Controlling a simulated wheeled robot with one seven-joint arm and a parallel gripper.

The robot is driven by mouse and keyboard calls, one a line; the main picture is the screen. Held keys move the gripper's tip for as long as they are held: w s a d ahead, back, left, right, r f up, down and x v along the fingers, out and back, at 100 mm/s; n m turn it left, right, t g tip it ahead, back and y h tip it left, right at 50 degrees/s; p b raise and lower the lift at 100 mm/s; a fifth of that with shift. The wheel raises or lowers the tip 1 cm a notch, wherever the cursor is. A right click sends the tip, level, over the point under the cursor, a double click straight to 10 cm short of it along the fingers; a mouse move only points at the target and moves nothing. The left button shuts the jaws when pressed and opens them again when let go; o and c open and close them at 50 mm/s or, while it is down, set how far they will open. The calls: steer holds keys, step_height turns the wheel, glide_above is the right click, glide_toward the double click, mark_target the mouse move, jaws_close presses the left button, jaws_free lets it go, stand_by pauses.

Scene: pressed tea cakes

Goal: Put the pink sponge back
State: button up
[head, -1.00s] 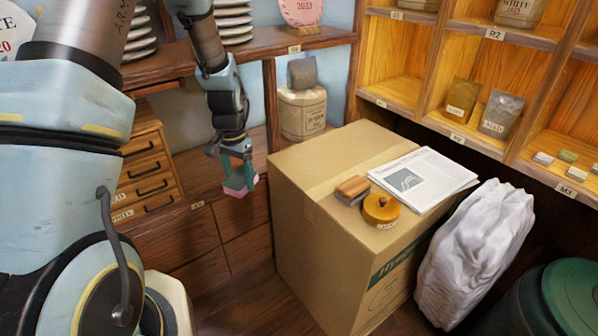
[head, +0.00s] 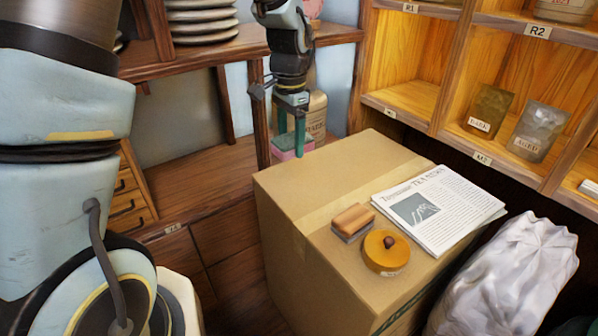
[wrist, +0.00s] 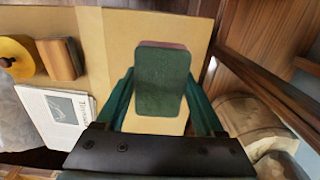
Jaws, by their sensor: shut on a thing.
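The pink sponge (head: 286,152) is held between the teal fingers of my gripper (head: 291,142) at the far left corner of the cardboard box in the head view. In the wrist view the sponge's dark green face (wrist: 162,85) fills the space between my fingers (wrist: 162,105), with a thin pink edge at its far end. The gripper is shut on it. The box top (wrist: 122,28) shows behind the sponge; I cannot tell how far above it the sponge is.
The cardboard box (head: 300,200) carries a wooden-backed brush (head: 353,220), a round orange tin (head: 386,252) and a newspaper (head: 438,208). A white sack (head: 515,275) stands at its right. Shelves hold tea packets (head: 490,108). A paper-wrapped jar (head: 317,115) stands behind my gripper.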

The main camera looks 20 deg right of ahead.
mark_target(292, 183)
step_height(292, 183, down, 10)
steer(key=shift+w+d+r, duration=0.1)
stand_by(0.4)
steer(key=o, duration=1.3)
step_height(292, 183, up, 12)
steer(key=shift+r, duration=0.1)
steer(key=s+a+n, duration=0.1)
steer(key=a+n, duration=0.4)
steer(key=a, duration=0.5)
steer(key=s+a+n+t, duration=0.1)
steer(key=a+n, duration=0.3)
steer(key=a, duration=0.6)
steer(key=s+a+n, duration=0.2)
steer(key=a+n, duration=0.3)
steer(key=a, duration=0.5)
steer(key=shift+r+n+t, duration=0.25)
steer(key=shift+n+t, duration=0.05)
